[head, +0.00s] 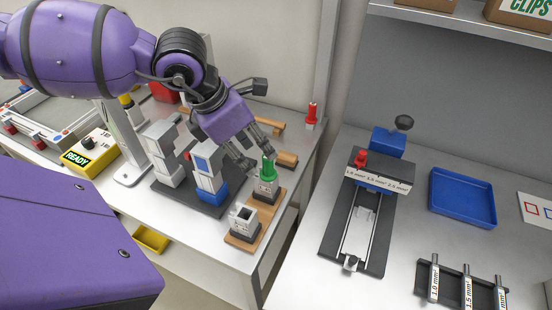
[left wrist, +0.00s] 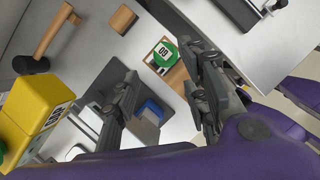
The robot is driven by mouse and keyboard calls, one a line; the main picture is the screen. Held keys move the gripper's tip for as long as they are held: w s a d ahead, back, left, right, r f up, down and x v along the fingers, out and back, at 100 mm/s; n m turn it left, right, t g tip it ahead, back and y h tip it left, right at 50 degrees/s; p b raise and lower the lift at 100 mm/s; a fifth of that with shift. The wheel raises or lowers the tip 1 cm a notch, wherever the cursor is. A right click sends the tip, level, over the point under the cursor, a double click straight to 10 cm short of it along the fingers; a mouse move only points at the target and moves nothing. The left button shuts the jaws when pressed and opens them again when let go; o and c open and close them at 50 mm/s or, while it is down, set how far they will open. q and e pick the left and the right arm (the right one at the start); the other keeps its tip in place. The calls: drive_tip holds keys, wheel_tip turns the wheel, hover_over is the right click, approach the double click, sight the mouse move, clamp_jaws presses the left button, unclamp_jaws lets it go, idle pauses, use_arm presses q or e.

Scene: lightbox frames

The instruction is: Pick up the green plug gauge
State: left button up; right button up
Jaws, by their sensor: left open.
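The green plug gauge (head: 267,169) stands upright in a grey block on a wooden base, near the right edge of the left table. In the left wrist view its round green top (left wrist: 164,52) carries a numbered label. My left gripper (head: 262,157) is open, with its fingers reaching down close to the gauge from behind and the left. In the left wrist view the open fingers (left wrist: 163,103) are spread apart, and the gauge shows beyond them, toward the right finger. Contact cannot be told. My right gripper is not in view.
A grey fixture with a blue block (head: 209,187) stands just left of the gauge. An empty grey socket block (head: 243,219) is in front of it. A red gauge (head: 313,115) stands at the back. A gap separates this table from the right bench with its blue tray (head: 462,213).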

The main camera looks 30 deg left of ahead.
sight(265, 166)
use_arm(q)
drive_tip(key=x, duration=0.6)
drive_tip(key=shift+d, duration=0.45)
drive_tip(key=shift+w+f, duration=0.1)
drive_tip(key=shift+f, duration=0.35)
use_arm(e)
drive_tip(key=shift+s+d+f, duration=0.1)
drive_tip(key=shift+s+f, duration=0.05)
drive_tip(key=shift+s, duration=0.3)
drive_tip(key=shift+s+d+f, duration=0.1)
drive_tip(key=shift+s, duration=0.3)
use_arm(q)
clamp_jaws()
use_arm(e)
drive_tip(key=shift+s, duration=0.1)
use_arm(q)
drive_tip(key=shift+r, duration=0.1)
